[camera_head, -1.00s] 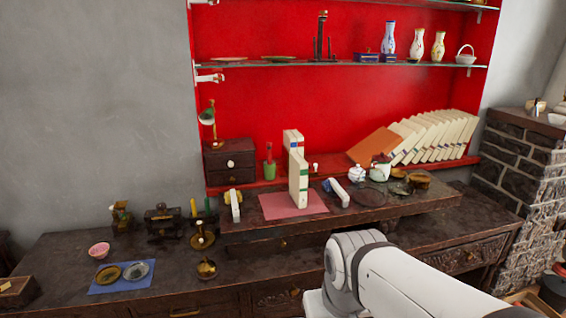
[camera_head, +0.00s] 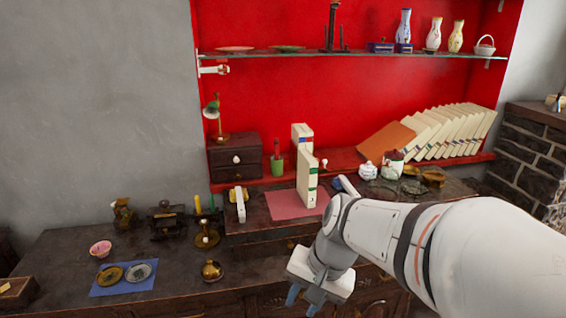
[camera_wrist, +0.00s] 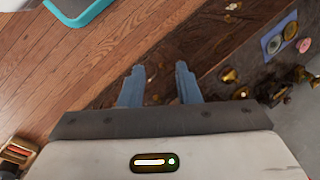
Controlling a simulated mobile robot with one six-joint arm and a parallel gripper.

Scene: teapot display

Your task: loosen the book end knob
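A small pale knob (camera_head: 324,163) shows just right of the upright cream books (camera_head: 307,178); I take it for the book end knob, but it is too small to be sure. The book end itself cannot be made out clearly against the red shelf. My gripper (camera_head: 302,300) is low in front of the dark cabinet, well below and in front of the books, pointing down. In the wrist view its two blue fingers (camera_wrist: 159,75) are apart with nothing between them. No knob or book shows clearly in the wrist view.
A pink mat (camera_head: 285,206) lies under the books. White pieces stand left (camera_head: 240,204) and right of them. A white teapot (camera_head: 368,171) and leaning books (camera_head: 445,130) are to the right. A brass pot (camera_head: 212,270) and blue mat (camera_head: 106,286) are left of the gripper.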

